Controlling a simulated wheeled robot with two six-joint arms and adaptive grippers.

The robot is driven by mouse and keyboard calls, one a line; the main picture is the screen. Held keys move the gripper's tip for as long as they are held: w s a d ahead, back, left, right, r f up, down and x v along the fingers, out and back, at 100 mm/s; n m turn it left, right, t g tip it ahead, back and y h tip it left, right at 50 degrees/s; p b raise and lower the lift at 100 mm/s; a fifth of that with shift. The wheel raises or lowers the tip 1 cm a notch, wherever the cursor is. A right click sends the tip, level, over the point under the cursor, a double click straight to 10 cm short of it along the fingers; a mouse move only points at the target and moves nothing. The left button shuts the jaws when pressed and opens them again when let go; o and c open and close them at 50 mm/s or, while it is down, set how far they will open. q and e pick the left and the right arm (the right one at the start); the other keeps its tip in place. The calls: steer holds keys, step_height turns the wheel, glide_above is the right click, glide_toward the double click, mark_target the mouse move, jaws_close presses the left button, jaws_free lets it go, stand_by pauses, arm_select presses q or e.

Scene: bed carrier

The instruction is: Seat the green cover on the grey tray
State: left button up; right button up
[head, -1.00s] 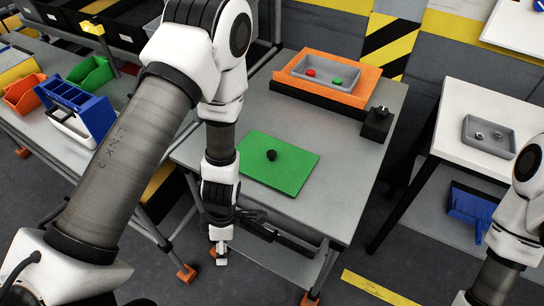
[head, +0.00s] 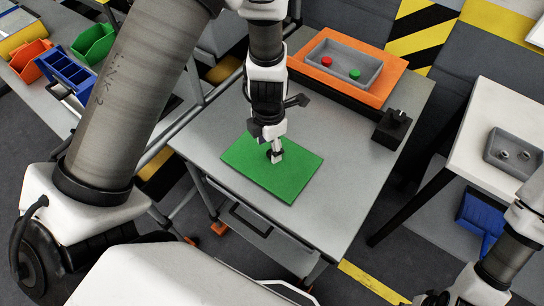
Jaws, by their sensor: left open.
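The green cover (head: 290,181) is a flat rectangular plate lying on the grey table, near its front left. Its dark knob is mostly hidden by my left gripper (head: 276,156). That gripper points down at the middle of the cover, open around or just above the knob; I cannot tell if it touches. The grey tray (head: 369,79) sits in an orange block at the back of the same table. It is uncovered, with a red piece (head: 327,62) and a green piece (head: 355,74) inside. My right arm shows at the lower right; its gripper's fingertips are not in view.
A black box (head: 391,129) stands at the table's right edge, near the orange block. Another grey tray (head: 494,157) with two small metal parts is on a white table at the right. Bare table (head: 340,140) lies between cover and orange block. Coloured bins are at far left.

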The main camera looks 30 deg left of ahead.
arm_select(q)
steer(key=f, duration=0.2)
steer(key=w+f+b, duration=0.1)
steer(key=f, duration=0.1)
steer(key=shift+w+f, duration=0.2)
steer(key=shift+f, duration=0.2)
steer(key=shift+s+r, duration=0.15)
steer(key=shift+r, duration=0.05)
steer(key=shift+s, duration=0.2)
steer(key=c, duration=0.5)
steer(key=shift+r, duration=0.1)
steer(key=c, duration=0.5)
steer(key=shift+w+d, duration=0.1)
jaws_close()
arm_select(e)
steer(key=shift+w+f, duration=0.4)
steer(key=shift+f, duration=0.45)
